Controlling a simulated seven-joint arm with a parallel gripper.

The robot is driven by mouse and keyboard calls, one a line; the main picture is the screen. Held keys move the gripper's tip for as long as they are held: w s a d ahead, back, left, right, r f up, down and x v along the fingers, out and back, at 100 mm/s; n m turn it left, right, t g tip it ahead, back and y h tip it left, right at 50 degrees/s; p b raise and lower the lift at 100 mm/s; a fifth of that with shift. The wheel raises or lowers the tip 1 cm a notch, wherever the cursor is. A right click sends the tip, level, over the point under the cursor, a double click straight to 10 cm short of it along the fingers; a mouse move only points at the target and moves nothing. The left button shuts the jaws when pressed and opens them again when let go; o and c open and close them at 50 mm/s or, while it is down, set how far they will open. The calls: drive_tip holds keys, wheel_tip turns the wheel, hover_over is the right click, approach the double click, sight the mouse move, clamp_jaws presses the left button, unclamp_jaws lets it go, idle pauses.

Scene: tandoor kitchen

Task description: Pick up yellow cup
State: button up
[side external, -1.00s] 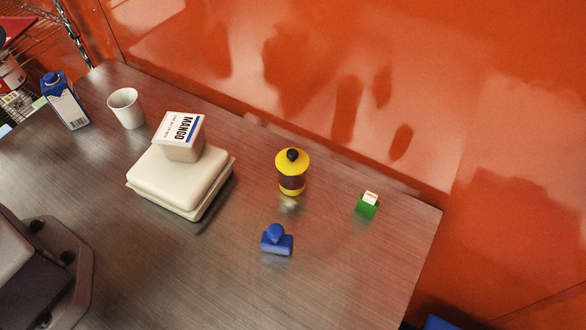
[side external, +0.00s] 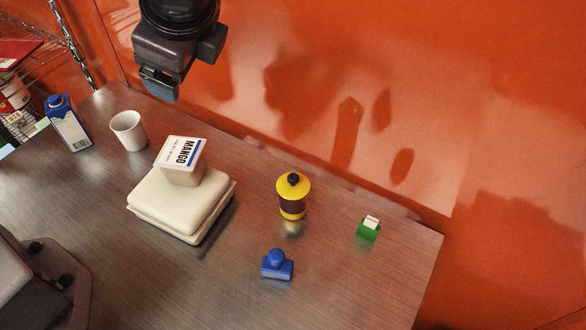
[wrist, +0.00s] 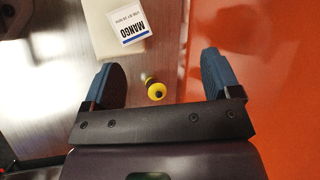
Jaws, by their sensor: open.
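The yellow cup (side external: 293,190) has a yellow top with a dark knob and a dark band around its body. It stands upright on the metal table, right of the mango container. My gripper (side external: 160,84) is in the air at the top of the side view, up and left of the cup and not touching anything. In the wrist view, the yellow cup (wrist: 156,90) shows between the two blue fingers of my gripper (wrist: 160,80), well beyond them. The fingers are spread wide and empty.
A mango container (side external: 182,162) sits on a cream box (side external: 165,205). A white cup (side external: 128,131) and a carton (side external: 69,124) stand at the left. A blue stamp-like item (side external: 277,265) and a green block (side external: 368,230) lie near the cup. An orange wall (side external: 480,130) runs behind the table.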

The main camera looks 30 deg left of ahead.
drive_tip(key=w+d+f+m+t+y, duration=0.1)
drive_tip(key=d+f+m+t+y, duration=0.1)
drive_tip(key=d+f+m, duration=0.6)
drive_tip(key=m+t+y, duration=0.1)
drive_tip(key=m+t, duration=0.4)
approach(297, 192)
drive_tip(key=x, duration=0.6)
drive_tip(key=shift+w+a+f, duration=0.1)
drive_tip(key=shift+w+f, duration=0.05)
drive_tip(key=shift+f, duration=0.3)
drive_tip(key=shift+r+x, duration=0.15)
drive_tip(key=shift+x, duration=1.2)
drive_tip(key=shift+r+x, duration=0.15)
drive_tip(key=shift+x, duration=1.15)
drive_tip(key=shift+w+a, duration=0.1)
drive_tip(key=c, duration=0.9)
